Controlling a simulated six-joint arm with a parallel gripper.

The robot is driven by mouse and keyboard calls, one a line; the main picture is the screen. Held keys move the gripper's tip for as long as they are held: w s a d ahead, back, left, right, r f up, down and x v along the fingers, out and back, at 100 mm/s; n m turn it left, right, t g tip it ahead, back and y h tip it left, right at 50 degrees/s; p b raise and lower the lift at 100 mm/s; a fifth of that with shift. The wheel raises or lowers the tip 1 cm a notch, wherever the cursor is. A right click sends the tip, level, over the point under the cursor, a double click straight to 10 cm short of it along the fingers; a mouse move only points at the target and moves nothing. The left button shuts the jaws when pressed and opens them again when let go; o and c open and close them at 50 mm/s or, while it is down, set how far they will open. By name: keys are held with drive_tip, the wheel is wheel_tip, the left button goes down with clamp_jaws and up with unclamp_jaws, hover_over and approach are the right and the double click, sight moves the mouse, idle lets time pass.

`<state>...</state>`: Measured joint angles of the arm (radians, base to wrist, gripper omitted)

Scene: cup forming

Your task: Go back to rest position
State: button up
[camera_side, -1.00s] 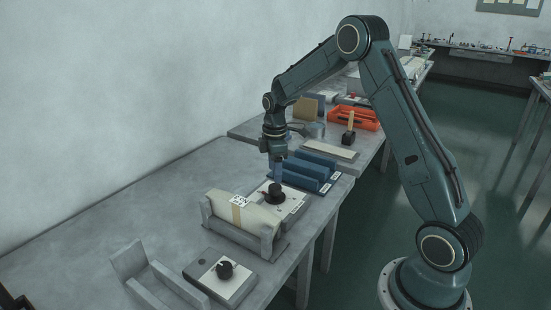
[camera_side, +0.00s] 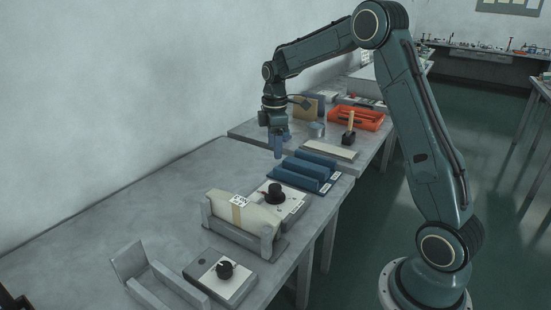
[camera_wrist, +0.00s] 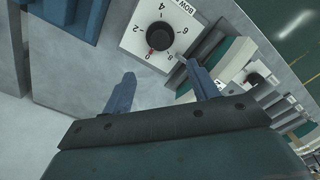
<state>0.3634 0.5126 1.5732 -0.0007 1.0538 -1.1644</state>
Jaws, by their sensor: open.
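My gripper (camera_side: 279,146) hangs from my arm above the grey table, pointing down, behind and left of the blue slotted block. In the wrist view its two blue fingers (camera_wrist: 160,88) are spread apart with nothing between them. A black dial knob on a white panel (camera_side: 275,193) stands below and in front of the gripper; it also shows in the wrist view (camera_wrist: 154,41), with a number scale and its red mark near 0. A cream, wrapped block (camera_side: 220,206) with a tan band and a printed label lies in a grey holder (camera_side: 265,246).
The blue slotted block (camera_side: 302,173) sits at the table's right edge. A second dial box (camera_side: 222,272) and an empty grey bracket (camera_side: 146,274) are nearer the camera. An orange tray (camera_side: 357,118) and a metal cup (camera_side: 317,130) stand on the farther table. The left tabletop is clear.

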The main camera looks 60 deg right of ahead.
drive_tip(key=shift+a+r, duration=0.1)
drive_tip(key=s+a+r+m+t, duration=0.3)
drive_tip(key=s+a+r+m, duration=0.1)
drive_tip(key=s+a+r, duration=0.75)
drive_tip(key=s+a+m+t, duration=0.1)
drive_tip(key=s+a+m, duration=0.1)
drive_tip(key=s, duration=0.6)
drive_tip(key=s+a+m+t, duration=0.1)
drive_tip(key=s+a+m, duration=0.2)
drive_tip(key=s, duration=0.5)
drive_tip(key=shift+s+a+f+t, duration=0.3)
drive_tip(key=shift+s+a+f, duration=0.05)
drive_tip(key=shift+a+f, duration=0.1)
